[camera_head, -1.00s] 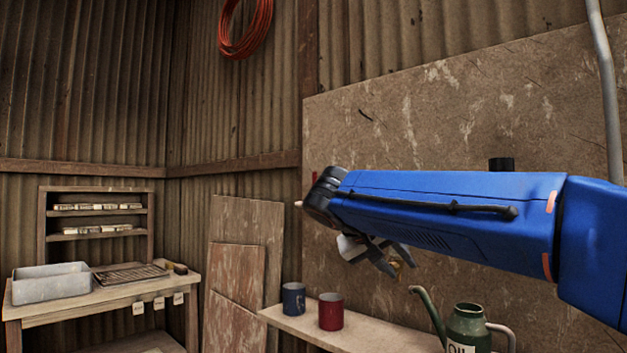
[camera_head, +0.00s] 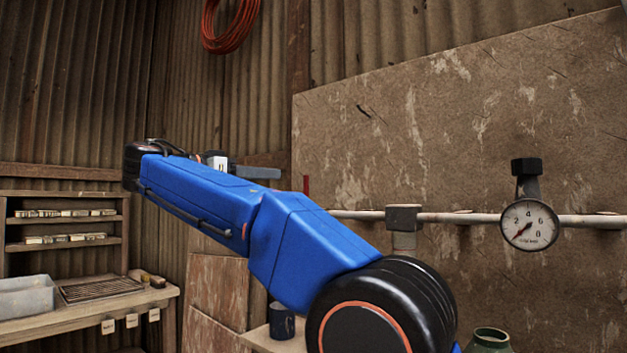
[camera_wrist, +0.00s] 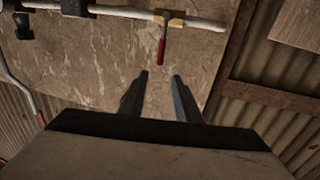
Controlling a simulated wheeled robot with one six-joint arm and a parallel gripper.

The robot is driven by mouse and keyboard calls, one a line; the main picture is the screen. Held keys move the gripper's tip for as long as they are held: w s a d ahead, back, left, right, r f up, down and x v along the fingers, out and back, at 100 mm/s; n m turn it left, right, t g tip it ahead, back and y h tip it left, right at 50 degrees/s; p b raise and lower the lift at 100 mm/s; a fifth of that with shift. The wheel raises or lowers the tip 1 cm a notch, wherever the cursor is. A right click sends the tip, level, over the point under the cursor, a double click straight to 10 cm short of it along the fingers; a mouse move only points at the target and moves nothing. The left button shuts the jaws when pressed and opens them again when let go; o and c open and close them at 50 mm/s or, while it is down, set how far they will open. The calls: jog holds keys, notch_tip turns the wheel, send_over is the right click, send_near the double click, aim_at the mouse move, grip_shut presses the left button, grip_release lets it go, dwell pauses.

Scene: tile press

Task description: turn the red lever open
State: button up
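The red lever (camera_wrist: 162,48) shows in the wrist view, joined to a brass valve (camera_wrist: 171,19) on a pale pipe (camera_wrist: 120,11). The lever stands square across the pipe. In the head view only a short red piece of the lever (camera_head: 306,185) shows, upright above the pipe (camera_head: 355,214); my arm hides the valve. My gripper (camera_wrist: 160,82) is open, with nothing between its fingers. In the wrist view the lever's free end lies ahead of the gap between the fingertips, apart from them. In the head view one grey finger (camera_head: 258,173) shows past my arm.
A pressure gauge (camera_head: 529,224) and a dark pipe fitting (camera_head: 404,217) sit on the pipe to the right. The pipe runs along a scuffed wall panel (camera_head: 460,120). A workbench (camera_head: 90,319) stands at left.

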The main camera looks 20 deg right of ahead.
jog(key=x, duration=1.7)
jog(key=shift+d+f, duration=0.1)
jog(key=shift+c, duration=0.6)
grip_shut()
